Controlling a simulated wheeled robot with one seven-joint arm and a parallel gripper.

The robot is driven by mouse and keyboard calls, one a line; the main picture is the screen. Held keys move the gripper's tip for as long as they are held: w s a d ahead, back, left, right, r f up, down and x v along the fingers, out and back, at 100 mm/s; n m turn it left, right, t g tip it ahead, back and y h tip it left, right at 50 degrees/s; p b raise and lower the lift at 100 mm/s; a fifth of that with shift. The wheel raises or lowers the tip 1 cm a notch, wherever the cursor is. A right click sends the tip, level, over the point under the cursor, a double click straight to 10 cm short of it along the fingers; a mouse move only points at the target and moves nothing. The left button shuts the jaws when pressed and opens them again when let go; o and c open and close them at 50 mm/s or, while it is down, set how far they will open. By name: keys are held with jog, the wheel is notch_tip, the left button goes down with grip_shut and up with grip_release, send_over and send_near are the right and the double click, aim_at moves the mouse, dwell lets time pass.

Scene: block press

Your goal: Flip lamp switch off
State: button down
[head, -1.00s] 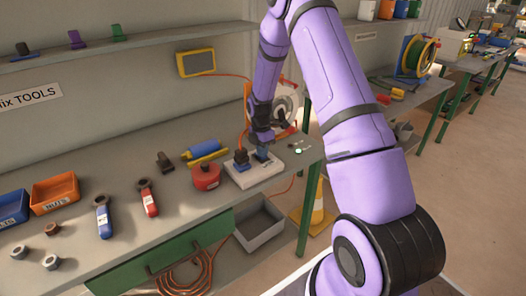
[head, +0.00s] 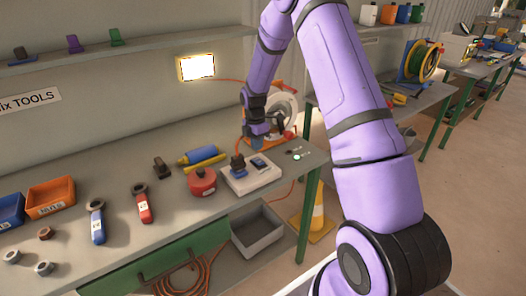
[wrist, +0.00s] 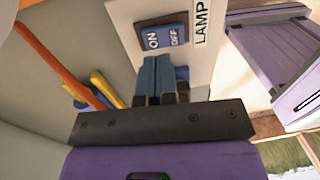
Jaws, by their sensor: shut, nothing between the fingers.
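The lamp switch is a blue rocker (head: 260,163) on a white box (head: 252,182) on the bench. In the wrist view the rocker (wrist: 163,38) shows ON at left and OFF at right, beside a LAMP label (wrist: 202,22). I cannot tell which side is pressed in. The yellow-framed lamp (head: 196,67) on the wall glows bright white. My gripper (head: 257,142) is above the box, apart from the rocker. In the wrist view its blue fingers (wrist: 157,76) are shut and empty, close to the rocker's lower edge.
A red round container (head: 201,182) and a blue-and-yellow tool (head: 201,156) lie to the left. An orange-and-white reel (head: 285,108) stands behind my gripper.

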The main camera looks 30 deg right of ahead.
aim_at(255, 158)
notch_tip(255, 158, up, 10)
jog(key=w, duration=0.1)
jog(key=shift+w+f, duration=0.15)
jog(key=shift+f, duration=0.05)
dwell(0.3)
